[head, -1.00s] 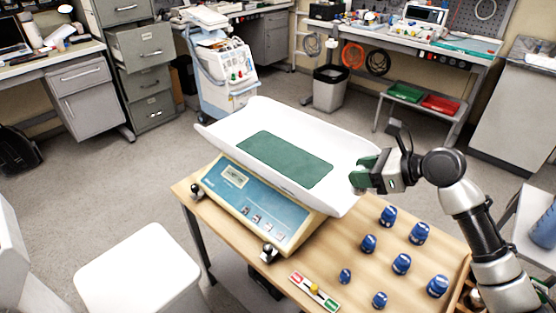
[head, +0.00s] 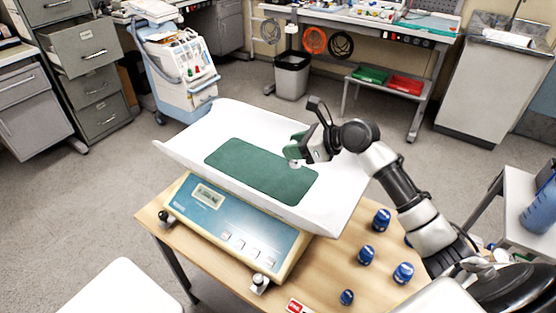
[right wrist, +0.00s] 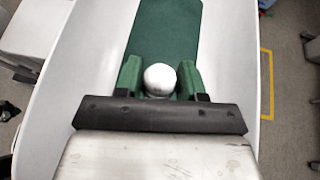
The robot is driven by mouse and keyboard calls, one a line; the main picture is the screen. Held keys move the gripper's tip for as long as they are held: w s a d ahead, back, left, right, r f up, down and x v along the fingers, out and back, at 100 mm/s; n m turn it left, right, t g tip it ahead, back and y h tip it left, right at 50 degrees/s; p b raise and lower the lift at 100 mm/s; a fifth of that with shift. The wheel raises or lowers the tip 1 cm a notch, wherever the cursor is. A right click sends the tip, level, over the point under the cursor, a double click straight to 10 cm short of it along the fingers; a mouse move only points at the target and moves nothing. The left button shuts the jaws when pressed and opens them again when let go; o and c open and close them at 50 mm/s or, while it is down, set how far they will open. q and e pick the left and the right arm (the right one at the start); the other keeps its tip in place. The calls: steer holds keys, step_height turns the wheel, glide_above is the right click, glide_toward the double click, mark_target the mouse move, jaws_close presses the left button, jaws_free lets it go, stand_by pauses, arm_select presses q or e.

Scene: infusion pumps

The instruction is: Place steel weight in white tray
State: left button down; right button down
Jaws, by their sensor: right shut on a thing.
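The white tray (head: 182,152) is the curved pan on top of a scale, with a green mat (head: 255,172) along its middle. My right gripper (head: 293,160) is over the right part of the tray, near the mat's right end. In the right wrist view its green fingers are shut on the round, shiny steel weight (right wrist: 160,79), with the tray (right wrist: 222,50) and mat (right wrist: 165,30) beneath and ahead. The weight (head: 294,164) shows only as a small bit in the head view. I cannot tell whether it touches the tray. My left gripper is not in view.
The scale body (head: 240,225) stands on a wooden table (head: 325,270). Several blue weights (head: 366,255) stand on the table to the right of the scale, below my right arm. A white stool (head: 122,290) is at front left. The tray's left part is clear.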

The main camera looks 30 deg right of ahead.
steer(key=x, duration=0.4)
steer(key=shift+w+a+f, duration=0.1)
steer(key=shift+w+f, duration=0.1)
steer(key=shift+w, duration=0.15)
steer(key=shift+f, duration=0.25)
step_height(320, 180, down, 3)
steer(key=shift+f, duration=0.15)
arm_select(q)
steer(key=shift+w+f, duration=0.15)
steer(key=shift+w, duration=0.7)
arm_select(e)
steer(key=shift+f, duration=0.1)
steer(key=c, duration=0.7)
jaws_free()
steer(key=shift+f, duration=0.15)
steer(key=shift+o, duration=0.2)
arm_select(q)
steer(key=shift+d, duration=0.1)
arm_select(e)
steer(key=v, duration=1.2)
